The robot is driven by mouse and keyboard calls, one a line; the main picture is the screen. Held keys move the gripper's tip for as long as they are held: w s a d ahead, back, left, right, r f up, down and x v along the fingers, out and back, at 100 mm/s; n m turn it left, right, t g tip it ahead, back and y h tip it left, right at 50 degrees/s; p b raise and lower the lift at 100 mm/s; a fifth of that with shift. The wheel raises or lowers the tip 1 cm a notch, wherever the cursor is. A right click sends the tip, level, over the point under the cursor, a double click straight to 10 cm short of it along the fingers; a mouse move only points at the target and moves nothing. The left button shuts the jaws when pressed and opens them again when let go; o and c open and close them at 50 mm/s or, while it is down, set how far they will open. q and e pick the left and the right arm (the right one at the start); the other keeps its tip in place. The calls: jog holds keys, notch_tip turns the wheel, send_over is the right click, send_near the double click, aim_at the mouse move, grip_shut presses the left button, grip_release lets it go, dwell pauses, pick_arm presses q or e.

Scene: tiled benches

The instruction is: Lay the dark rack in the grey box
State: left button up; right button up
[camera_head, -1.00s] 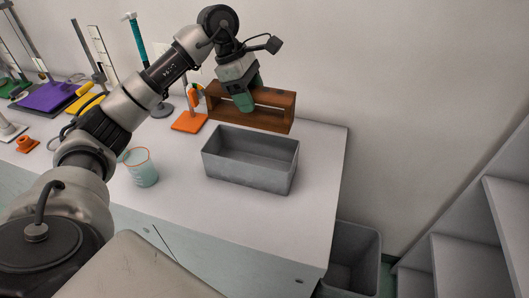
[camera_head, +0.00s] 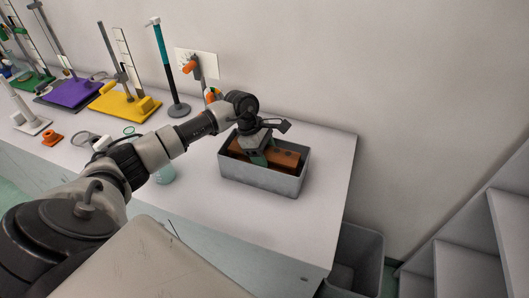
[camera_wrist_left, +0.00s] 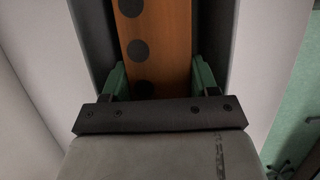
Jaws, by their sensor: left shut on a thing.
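The grey box (camera_head: 264,184) stands open-topped on the bench, toward its right end. The rack (camera_head: 285,158) is brown wood with round dark holes and now sits inside the box, within its walls. In the left wrist view the rack (camera_wrist_left: 166,40) runs between the two green fingers. My left gripper (camera_head: 257,158) reaches down into the box and is shut on the rack. The rack's underside is hidden, so I cannot tell whether it touches the box floor. My right gripper is in neither view.
Stands with yellow (camera_head: 128,106) and purple (camera_head: 72,92) bases are at the back left. A grey bin (camera_head: 357,262) stands below the bench's right end. Bench top right of the box is clear.

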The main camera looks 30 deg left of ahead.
pick_arm(q)
jog(key=shift+f, duration=0.35)
jog(key=shift+f, duration=0.1)
jog(key=shift+f+b, duration=0.1)
jog(key=shift+b, duration=0.2)
jog(key=o, duration=1.1)
jog(key=shift+c, duration=0.2)
